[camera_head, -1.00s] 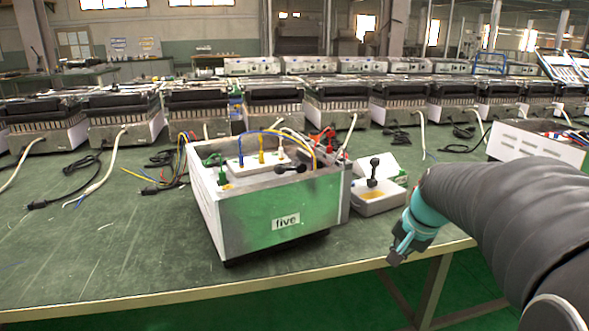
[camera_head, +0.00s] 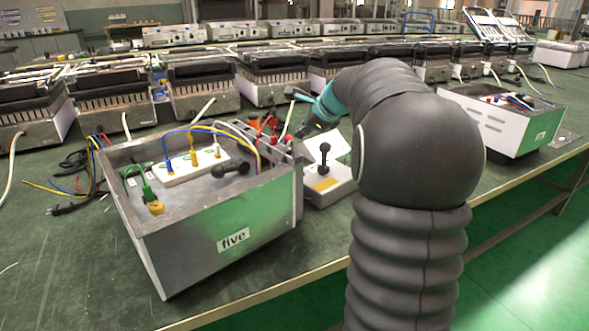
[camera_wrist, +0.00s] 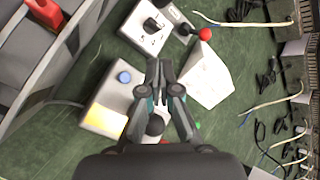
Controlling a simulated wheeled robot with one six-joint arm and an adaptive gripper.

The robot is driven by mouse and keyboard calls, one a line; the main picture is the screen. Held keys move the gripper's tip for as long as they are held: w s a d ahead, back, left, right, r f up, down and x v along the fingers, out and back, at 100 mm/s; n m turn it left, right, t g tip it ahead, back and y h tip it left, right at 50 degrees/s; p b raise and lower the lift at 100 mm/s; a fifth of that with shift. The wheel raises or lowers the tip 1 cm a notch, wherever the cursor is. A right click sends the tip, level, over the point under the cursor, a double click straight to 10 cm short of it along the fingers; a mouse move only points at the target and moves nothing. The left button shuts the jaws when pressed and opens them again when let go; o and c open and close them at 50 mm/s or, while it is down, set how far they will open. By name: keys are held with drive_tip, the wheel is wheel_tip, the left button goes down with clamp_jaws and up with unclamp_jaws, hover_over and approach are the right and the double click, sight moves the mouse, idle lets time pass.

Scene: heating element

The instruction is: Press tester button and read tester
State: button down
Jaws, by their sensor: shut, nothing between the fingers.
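The tester (camera_head: 338,193) is a small white box with a yellow panel and a black ball-topped lever, right of the box marked "five" (camera_head: 233,240). In the wrist view, the tester (camera_wrist: 104,97) shows a blue round button (camera_wrist: 124,77) and a blank-looking yellow display (camera_wrist: 105,121); no reading is legible. My gripper (camera_wrist: 159,68) is shut and empty, its tips just right of the blue button in that view, apart from it in the picture. Its height above the tester is unclear. In the head view, my gripper (camera_head: 306,127) is behind the lever, partly hidden. The blue button cannot be made out there.
Wires and red clips (camera_head: 268,128) crowd the "five" box's right rear corner. Another open box (camera_head: 505,125) stands at right. Heaters line the back.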

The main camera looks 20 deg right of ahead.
drive_tip(key=shift+d+f, duration=0.1)
idle(0.4)
drive_tip(key=shift+f, duration=0.1)
wheel_tip(320, 180, down, 8)
drive_tip(key=b, duration=0.4)
drive_tip(key=shift+f+b, duration=0.25)
drive_tip(key=shift+b, duration=0.1)
drive_tip(key=shift+f, duration=0.1)
idle(1.1)
drive_tip(key=shift+f, duration=0.35)
